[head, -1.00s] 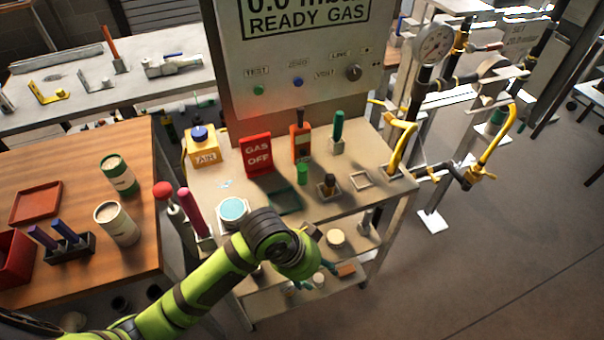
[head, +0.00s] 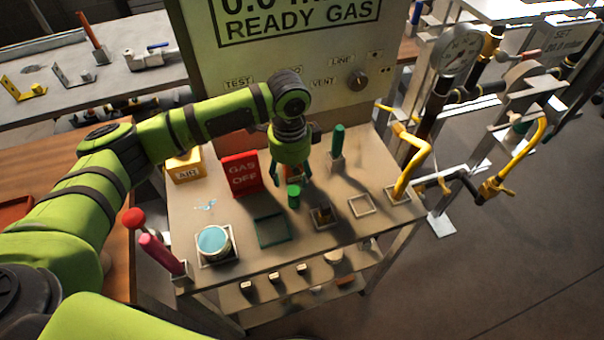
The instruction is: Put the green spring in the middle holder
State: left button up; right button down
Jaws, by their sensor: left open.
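A small green cylinder (head: 294,197), which looks like the green spring, stands on the grey cart top. My left gripper (head: 291,183) points down over it with its fingers apart, one on each side near its top; I cannot tell whether they touch it. In front of the cylinder is a row of square holders: an empty dark green frame (head: 272,232) at left, a small holder (head: 322,217) with a dark brassy piece in the middle, and an empty pale frame (head: 361,206) at right. My right gripper is not in view.
A red GAS OFF sign (head: 240,174) and yellow AIR box (head: 185,167) stand left of the gripper. A green-handled piece (head: 337,145) stands at right. A blue-topped jar (head: 214,242) is at front left. The grey gas panel (head: 300,55) rises behind. Yellow-handled pipes (head: 412,160) border the right.

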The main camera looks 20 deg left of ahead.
aim_at(292, 191)
pick_arm(q)
jog(key=shift+s, duration=0.1)
jog(key=shift+s+f+p, duration=0.5)
jog(key=shift+s+f, duration=0.05)
jog(key=shift+f, duration=0.05)
notch_tip(292, 191, down, 2)
jog(key=shift+d+f+p, duration=0.1)
jog(key=shift+p, duration=0.5)
notch_tip(292, 191, down, 2)
jog(key=shift+w+f, duration=0.1)
jog(key=shift+f, duration=0.4)
jog(key=c, duration=1)
jog(key=shift+c, duration=0.6)
grip_shut()
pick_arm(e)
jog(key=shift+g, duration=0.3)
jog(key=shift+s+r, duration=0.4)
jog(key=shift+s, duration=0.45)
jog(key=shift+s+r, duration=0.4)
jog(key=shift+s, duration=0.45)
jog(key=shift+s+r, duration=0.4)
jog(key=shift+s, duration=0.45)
